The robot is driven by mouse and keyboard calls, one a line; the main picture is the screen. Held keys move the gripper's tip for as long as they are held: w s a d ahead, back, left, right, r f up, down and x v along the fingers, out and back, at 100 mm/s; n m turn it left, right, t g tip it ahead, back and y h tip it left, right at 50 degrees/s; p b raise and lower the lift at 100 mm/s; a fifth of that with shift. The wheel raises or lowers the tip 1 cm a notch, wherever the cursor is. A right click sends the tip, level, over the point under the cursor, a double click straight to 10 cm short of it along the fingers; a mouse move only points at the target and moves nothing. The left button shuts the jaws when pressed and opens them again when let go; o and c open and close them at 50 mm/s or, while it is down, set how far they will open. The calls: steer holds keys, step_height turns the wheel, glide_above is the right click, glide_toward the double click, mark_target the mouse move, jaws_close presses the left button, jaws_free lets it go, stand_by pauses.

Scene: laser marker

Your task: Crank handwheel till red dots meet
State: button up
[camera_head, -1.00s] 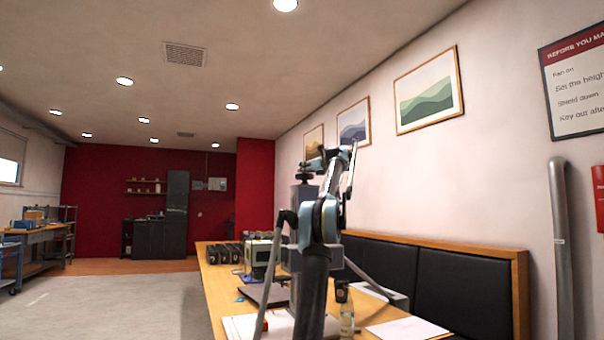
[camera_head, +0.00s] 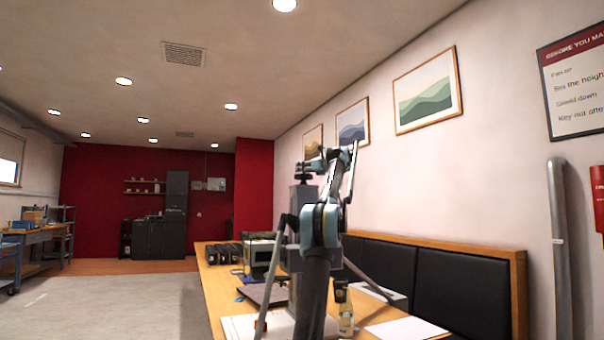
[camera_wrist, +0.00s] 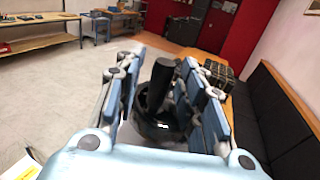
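The black handwheel (camera_wrist: 157,128) shows in the wrist view, with its upright black crank handle (camera_wrist: 162,82) between the fingers. My gripper (camera_wrist: 165,75) has its two blue-padded fingers apart, one on each side of the handle. A gap shows on the left of the handle; contact on the right is hard to tell. In the head view the handwheel (camera_head: 303,174) is a small dark shape on top of the grey column (camera_head: 303,200), and my gripper (camera_head: 322,158) is beside it at the same height. The red dots cannot be made out.
The wooden table (camera_head: 212,290) holds a boxy machine (camera_head: 262,256), a dark flat panel (camera_head: 264,294), a small bottle (camera_head: 346,318) and papers (camera_head: 405,330). A black padded bench (camera_head: 470,295) runs along the right wall. Open floor (camera_head: 110,305) lies to the left.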

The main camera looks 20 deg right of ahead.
steer(key=v, duration=1.2)
stand_by(0.3)
